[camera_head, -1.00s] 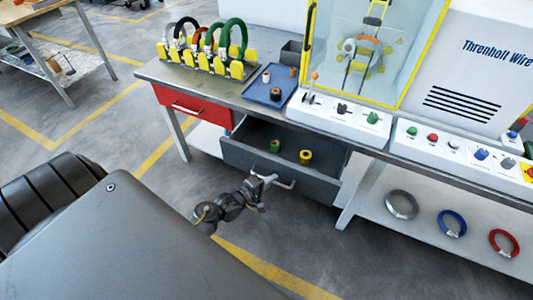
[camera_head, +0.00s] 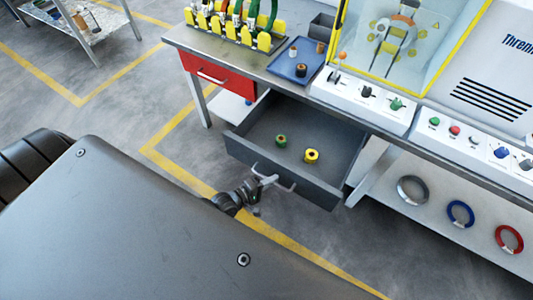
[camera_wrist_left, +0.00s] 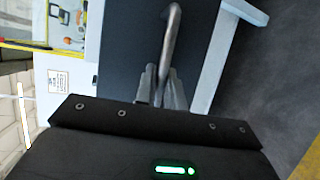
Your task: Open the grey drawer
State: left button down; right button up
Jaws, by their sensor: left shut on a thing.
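The grey drawer (camera_head: 270,165) under the bench is pulled out, and its inside shows in the head view. A green roll (camera_head: 281,140) and a yellow roll (camera_head: 311,156) lie on its floor. My left gripper (camera_head: 262,181) is at the drawer's front, shut on the handle (camera_head: 285,186). In the left wrist view the fingers (camera_wrist_left: 162,88) close around the handle bar (camera_wrist_left: 171,45) in front of the dark drawer face. My right gripper is not in view.
A red drawer (camera_head: 217,79) beside it is closed. The bench top holds a blue tray (camera_head: 297,62), a rack of coils and control panels. The floor before the drawer is clear.

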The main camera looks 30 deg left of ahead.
pick_arm(q)
jog(key=shift+s+d+f, duration=0.15)
jog(key=shift+s+d, duration=0.05)
jog(key=shift+d, duration=0.15)
jog(key=c, duration=1.8)
grip_release()
jog(key=shift+w, duration=0.15)
jog(key=shift+a, duration=0.15)
jog(key=v, duration=1)
jog(key=shift+s+b, duration=0.3)
jog(key=shift+s, duration=0.1)
